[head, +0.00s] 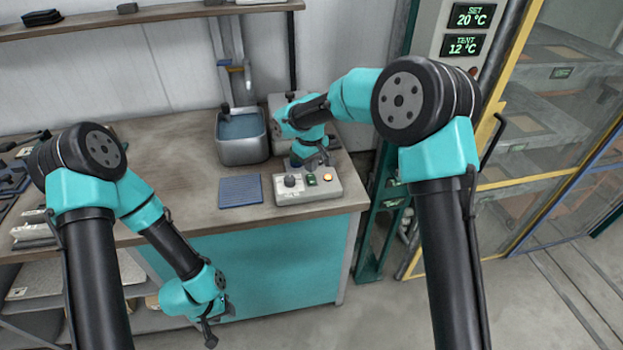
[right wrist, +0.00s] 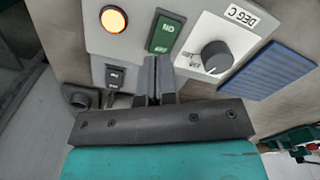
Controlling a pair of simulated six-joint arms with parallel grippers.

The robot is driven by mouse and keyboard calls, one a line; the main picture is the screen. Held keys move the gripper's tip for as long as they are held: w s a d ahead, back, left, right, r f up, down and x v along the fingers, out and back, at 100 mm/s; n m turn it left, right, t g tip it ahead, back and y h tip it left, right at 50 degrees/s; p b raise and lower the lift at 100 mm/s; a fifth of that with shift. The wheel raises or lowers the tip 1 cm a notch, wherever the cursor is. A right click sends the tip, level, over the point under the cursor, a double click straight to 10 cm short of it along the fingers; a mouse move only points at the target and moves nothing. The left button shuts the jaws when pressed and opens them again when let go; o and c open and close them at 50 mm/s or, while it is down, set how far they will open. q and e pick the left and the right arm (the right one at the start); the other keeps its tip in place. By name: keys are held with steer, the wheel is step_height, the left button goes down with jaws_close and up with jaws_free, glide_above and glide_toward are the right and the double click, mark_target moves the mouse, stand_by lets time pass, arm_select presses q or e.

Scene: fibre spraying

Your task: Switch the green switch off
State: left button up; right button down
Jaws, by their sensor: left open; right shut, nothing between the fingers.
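The green switch (right wrist: 166,33) is on the face of a grey control box (right wrist: 140,45) and carries the letters ON, upside down in the right wrist view. In the head view the green switch (head: 311,179) is a small patch between a dark knob and a lit lamp. My right gripper (right wrist: 157,62) is shut and empty, its tips close to the near edge of the green switch. I cannot tell whether they touch it. In the head view my right gripper (head: 317,161) is over the back of the box. My left gripper (head: 210,335) is open and empty, low before the bench.
A blue ribbed mat (head: 241,191) lies left of the box. A metal basin (head: 242,138) stands behind. Displays (head: 470,30) read SET 20 °C and 12 °C.

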mark_target(311, 176)
steer(key=shift+f, duration=1.25)
stand_by(1.1)
steer(key=shift+r, duration=3.55)
